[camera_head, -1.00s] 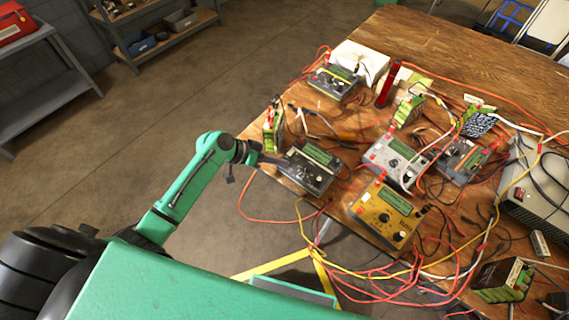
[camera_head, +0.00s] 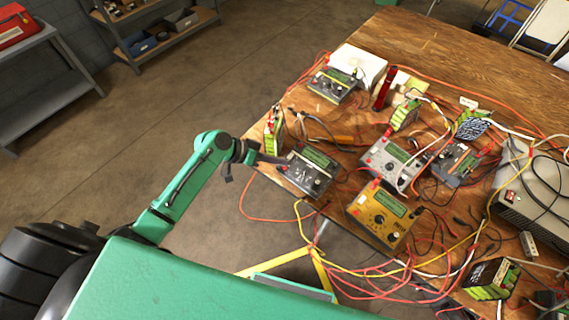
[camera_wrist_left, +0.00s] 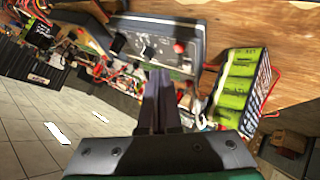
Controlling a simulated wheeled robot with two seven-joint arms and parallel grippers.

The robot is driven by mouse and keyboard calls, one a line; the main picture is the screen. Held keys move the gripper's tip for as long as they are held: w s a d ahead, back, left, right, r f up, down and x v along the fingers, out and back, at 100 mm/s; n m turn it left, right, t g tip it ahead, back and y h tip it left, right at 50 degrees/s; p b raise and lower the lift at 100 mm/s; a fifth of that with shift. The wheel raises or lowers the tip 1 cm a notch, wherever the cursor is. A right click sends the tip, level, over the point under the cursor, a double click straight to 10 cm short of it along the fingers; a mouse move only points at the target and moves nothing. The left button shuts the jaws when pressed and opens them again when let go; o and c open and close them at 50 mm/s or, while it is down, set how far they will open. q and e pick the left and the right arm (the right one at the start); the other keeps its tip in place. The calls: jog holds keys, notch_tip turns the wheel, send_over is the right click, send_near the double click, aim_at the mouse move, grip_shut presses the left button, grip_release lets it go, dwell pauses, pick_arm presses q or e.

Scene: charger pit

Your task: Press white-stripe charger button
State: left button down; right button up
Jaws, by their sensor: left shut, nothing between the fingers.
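The dark charger with a pale stripe (camera_head: 311,171) sits near the table's left edge in the head view, with a green display and a dial. My left gripper (camera_head: 284,163) reaches in from the left, its fingertips at the charger's left side. In the left wrist view the shut, empty fingers (camera_wrist_left: 158,76) point at the front of a dark charger (camera_wrist_left: 150,30) with a red button (camera_wrist_left: 180,47). The fingertips appear left of that button in the picture. I cannot tell whether they touch the charger. My right gripper is in neither view.
A green battery pack (camera_head: 272,132) stands close behind my gripper; it also shows in the wrist view (camera_wrist_left: 239,88). A yellow charger (camera_head: 378,216), grey charger (camera_head: 390,158) and yellow-striped charger (camera_head: 334,85) stand nearby. Red and yellow cables (camera_head: 372,264) hang over the front edge.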

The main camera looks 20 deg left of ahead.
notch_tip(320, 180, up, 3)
jog(key=shift+p, duration=1.05)
